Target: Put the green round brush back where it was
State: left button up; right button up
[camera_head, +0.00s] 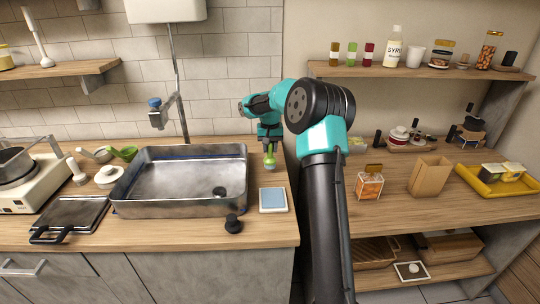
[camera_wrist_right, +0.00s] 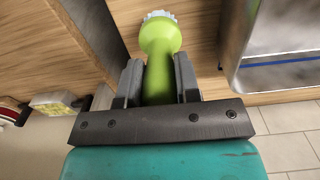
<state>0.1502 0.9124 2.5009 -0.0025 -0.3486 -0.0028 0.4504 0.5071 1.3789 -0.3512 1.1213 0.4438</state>
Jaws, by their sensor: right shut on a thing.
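The green round brush (camera_wrist_right: 158,45) has a light green handle and pale bristles. In the right wrist view its handle sits between the two fingers of my right gripper (camera_wrist_right: 160,82), which is shut on it, and the bristles point away from the gripper. In the head view the brush (camera_head: 270,158) hangs below my right gripper (camera_head: 269,143), at the counter's right end, behind the blue-topped square pad. Whether the bristles touch the counter is hard to tell. My left gripper is not in view.
A metal sink basin (camera_head: 130,190) stands left of the brush. The square pad (camera_head: 273,200) and a black knob-like item (camera_head: 233,224) lie in front. Green scoops (camera_head: 124,153) and a white jar (camera_head: 108,177) are left of the basin. Shelves with a glass jar (camera_head: 369,186) stand right.

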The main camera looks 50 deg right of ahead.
aim_at(270, 159)
jog(key=shift+f, duration=1.75)
jog(key=shift+f, duration=0.1)
jog(key=o, duration=0.9)
notch_tip(270, 159, up, 12)
jog(key=shift+r, duration=0.15)
